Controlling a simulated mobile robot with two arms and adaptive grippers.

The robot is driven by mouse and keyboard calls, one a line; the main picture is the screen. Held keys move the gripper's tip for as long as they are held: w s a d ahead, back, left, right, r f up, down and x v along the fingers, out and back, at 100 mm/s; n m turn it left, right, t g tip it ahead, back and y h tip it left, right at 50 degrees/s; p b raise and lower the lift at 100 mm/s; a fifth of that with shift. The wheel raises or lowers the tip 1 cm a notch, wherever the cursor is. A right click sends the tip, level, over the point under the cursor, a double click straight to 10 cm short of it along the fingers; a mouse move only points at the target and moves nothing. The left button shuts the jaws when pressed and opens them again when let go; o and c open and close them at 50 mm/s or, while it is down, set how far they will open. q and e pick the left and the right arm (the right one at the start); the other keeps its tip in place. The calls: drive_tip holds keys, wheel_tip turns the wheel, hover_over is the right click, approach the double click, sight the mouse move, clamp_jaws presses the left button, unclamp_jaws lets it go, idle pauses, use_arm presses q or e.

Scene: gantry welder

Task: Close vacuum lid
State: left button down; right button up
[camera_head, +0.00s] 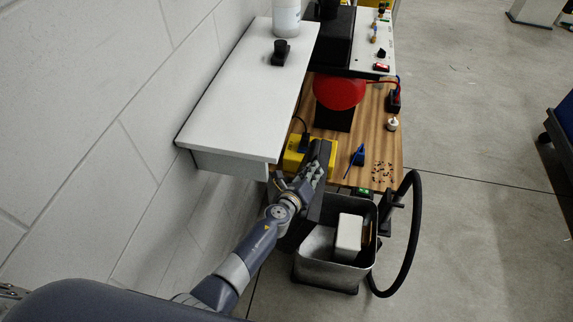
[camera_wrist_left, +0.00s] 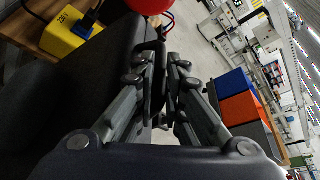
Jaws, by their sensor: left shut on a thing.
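The vacuum's open grey metal bin (camera_head: 305,268) stands on the floor at the front end of the bench, with a white box-like part (camera_head: 348,236) inside. A dark, flat panel, which looks like the vacuum lid (camera_head: 317,207), stands raised at the bin's far left side. My left gripper (camera_head: 317,172) is at this panel, its fingers shut on it. In the left wrist view, the dark lid (camera_wrist_left: 90,85) fills the left side, and the gripper's fingers (camera_wrist_left: 163,85) close together at its edge. The exact contact is partly hidden by the fingers. My right gripper is not in view.
A black hose (camera_head: 413,235) loops to the right of the bin. The wooden bench (camera_head: 345,178) carries a yellow box (camera_head: 294,158), a red round object (camera_head: 340,91) and small parts. A white shelf (camera_head: 235,95) juts from the wall.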

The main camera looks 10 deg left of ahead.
use_arm(q)
drive_tip(key=d, duration=0.3)
drive_tip(key=shift+d+f+m+y, duration=0.15)
drive_tip(key=shift+d+m+y, duration=0.15)
drive_tip(key=shift+d+m, duration=0.1)
drive_tip(key=c, duration=1.9)
unclamp_jaws()
drive_tip(key=shift+s, duration=0.1)
drive_tip(key=shift+a, duration=0.15)
